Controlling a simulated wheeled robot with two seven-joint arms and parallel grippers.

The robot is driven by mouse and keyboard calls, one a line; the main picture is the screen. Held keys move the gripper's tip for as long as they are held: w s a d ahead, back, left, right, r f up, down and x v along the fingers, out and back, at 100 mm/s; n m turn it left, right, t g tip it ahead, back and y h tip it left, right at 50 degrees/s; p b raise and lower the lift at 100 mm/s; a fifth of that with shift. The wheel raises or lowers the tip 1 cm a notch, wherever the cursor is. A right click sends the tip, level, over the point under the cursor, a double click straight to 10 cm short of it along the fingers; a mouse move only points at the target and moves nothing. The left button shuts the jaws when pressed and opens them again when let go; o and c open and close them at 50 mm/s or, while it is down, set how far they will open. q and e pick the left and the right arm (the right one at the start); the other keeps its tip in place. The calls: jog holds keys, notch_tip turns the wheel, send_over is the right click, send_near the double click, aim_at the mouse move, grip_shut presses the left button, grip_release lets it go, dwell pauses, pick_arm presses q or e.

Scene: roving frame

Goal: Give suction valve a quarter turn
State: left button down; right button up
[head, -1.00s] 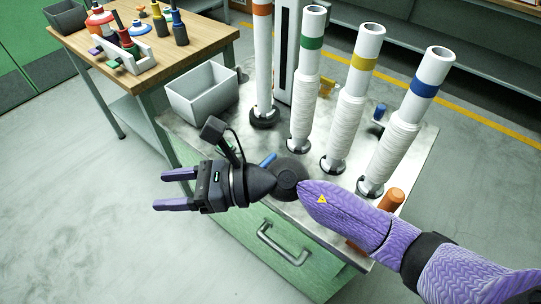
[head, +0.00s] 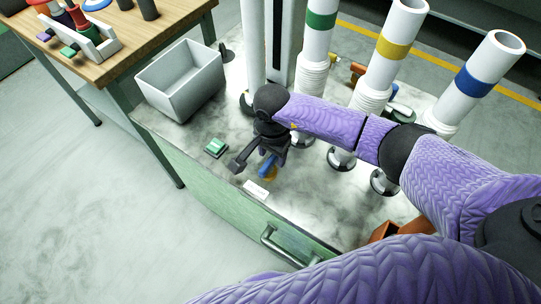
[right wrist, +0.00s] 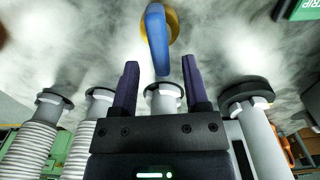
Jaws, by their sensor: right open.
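A valve with a blue lever handle (head: 267,166) on a round brass-yellow body (head: 271,178) stands near the bench's front edge. A small white label (head: 256,190) lies in front of it, its text too small to read. My right gripper (head: 272,154) is above the valve, pointing down; its wrist hides part of it. In the right wrist view my purple fingers (right wrist: 159,61) are open. The blue lever (right wrist: 157,40) lies ahead, its near end appearing between the fingertips; I cannot tell whether they touch. The brass body (right wrist: 174,27) shows behind it. My left gripper is not in view.
White pipes with green (head: 321,20), yellow (head: 393,48) and blue (head: 474,82) bands rise behind my right arm. A grey bin (head: 182,84) and a green box (head: 215,147) stand left on the bench (head: 180,130). A wooden table (head: 135,42) is farther left.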

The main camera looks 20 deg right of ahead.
jog(key=shift+f, duration=0.95)
grip_shut()
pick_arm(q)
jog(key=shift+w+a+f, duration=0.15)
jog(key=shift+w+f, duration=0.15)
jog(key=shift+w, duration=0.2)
